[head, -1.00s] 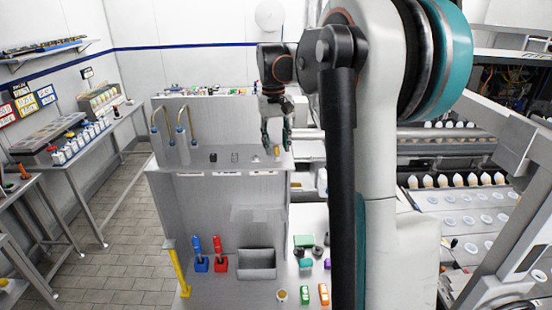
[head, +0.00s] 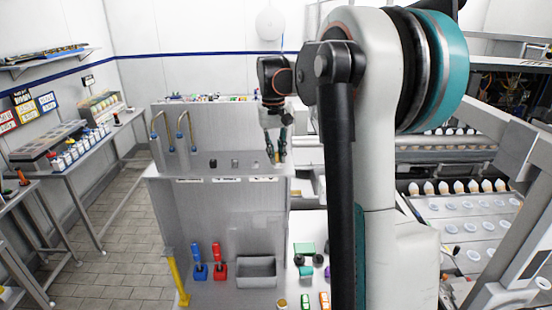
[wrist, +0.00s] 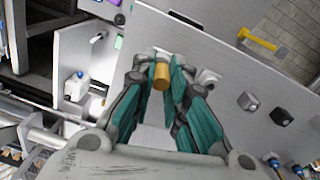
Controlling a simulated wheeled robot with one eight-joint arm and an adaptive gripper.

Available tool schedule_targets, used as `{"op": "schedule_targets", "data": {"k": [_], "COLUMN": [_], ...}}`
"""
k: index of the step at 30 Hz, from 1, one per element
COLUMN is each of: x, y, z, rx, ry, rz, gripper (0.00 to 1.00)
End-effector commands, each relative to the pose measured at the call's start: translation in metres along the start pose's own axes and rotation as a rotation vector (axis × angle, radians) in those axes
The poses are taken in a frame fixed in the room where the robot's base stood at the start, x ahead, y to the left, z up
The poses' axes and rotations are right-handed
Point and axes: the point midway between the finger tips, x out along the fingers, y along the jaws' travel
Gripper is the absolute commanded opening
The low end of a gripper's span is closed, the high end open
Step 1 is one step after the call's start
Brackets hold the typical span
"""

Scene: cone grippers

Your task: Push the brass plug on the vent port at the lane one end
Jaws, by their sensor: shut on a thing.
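The brass plug (wrist: 161,76) is a small golden cylinder. In the wrist view it sits between the green-padded fingers of my gripper (wrist: 162,78), which is shut on it. In the head view my gripper (head: 275,150) points down at the right end of the grey bench's upper ledge, with the plug (head: 282,157) partly hidden by the fingers. The plug's lower end and the vent port under it are hidden, so I cannot tell how it is seated.
A row of small fittings, including a dark one (head: 213,163) and a grey one (head: 235,163), stands left along the ledge. A grey bin (head: 257,270) and blue and red-handled tools (head: 219,265) sit on the lower shelf.

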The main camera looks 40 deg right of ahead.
Motion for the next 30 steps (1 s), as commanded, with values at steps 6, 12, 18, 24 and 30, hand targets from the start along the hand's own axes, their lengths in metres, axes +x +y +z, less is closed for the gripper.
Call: {"op": "schedule_targets", "data": {"k": [6, 12, 18, 24, 30], "x": [-0.006, -0.014, -0.021, -0.028, -0.035], "y": [0.001, 0.001, 0.001, 0.002, 0.002], "z": [0.0, 0.0, 0.0, 0.0, 0.0], "rx": [0.0, 0.0, 0.0, 0.0, 0.0], "ry": [0.0, 0.0, 0.0, 0.0, 0.0], "rz": [0.0, 0.0, 0.0, 0.0, 0.0], "gripper": [0.0, 0.0, 0.0, 0.0, 0.0]}}
